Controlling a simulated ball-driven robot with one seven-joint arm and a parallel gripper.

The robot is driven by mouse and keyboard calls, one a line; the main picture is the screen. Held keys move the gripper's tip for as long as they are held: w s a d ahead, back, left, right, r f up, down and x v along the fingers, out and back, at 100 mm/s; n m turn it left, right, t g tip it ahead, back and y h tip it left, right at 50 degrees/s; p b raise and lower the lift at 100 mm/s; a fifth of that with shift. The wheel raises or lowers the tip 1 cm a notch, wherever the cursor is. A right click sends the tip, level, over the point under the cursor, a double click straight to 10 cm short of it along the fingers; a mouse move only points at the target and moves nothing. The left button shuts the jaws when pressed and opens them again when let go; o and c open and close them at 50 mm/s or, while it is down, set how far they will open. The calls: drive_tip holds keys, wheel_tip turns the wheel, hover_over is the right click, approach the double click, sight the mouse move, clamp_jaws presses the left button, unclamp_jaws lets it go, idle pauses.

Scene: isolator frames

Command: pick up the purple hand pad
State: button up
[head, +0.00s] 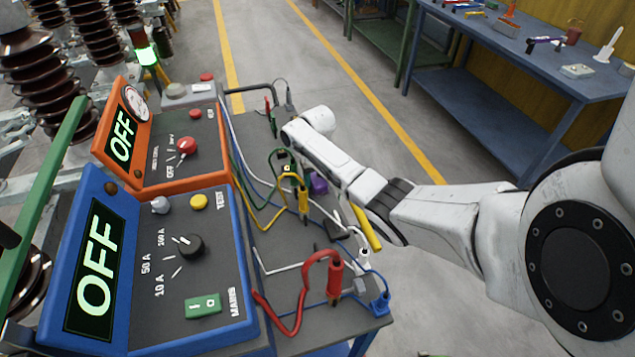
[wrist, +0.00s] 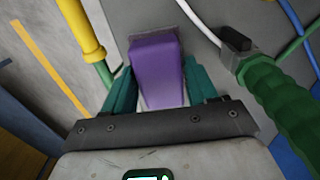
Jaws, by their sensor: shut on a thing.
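The purple hand pad (wrist: 156,70) is a small purple block between the two teal fingers of my gripper (wrist: 156,92) in the wrist view. The fingers are shut on its sides. Its far end lies over the grey bench top, and I cannot tell whether it still touches it. In the head view the purple pad (head: 319,185) shows beside my arm, among the cables on the bench. My fingers are mostly hidden there by the arm.
A green-handled clamp (wrist: 282,100) with a white cable is close on the right of the wrist view, and a yellow probe (wrist: 80,28) is on the left. Blue (head: 140,270) and orange (head: 160,150) test boxes stand left on the bench. A red clamp (head: 335,278) is nearer.

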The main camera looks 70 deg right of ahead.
drive_tip(key=shift+r, duration=0.45)
wheel_tip(320, 180, up, 2)
drive_tip(key=shift+r, duration=0.2)
drive_tip(key=s+a+r+p, duration=0.3)
drive_tip(key=s+r, duration=0.6)
drive_tip(key=s, duration=0.4)
drive_tip(key=shift+s+a+r+p, duration=0.2)
drive_tip(key=shift+s+r+p, duration=0.15)
drive_tip(key=shift+p, duration=0.2)
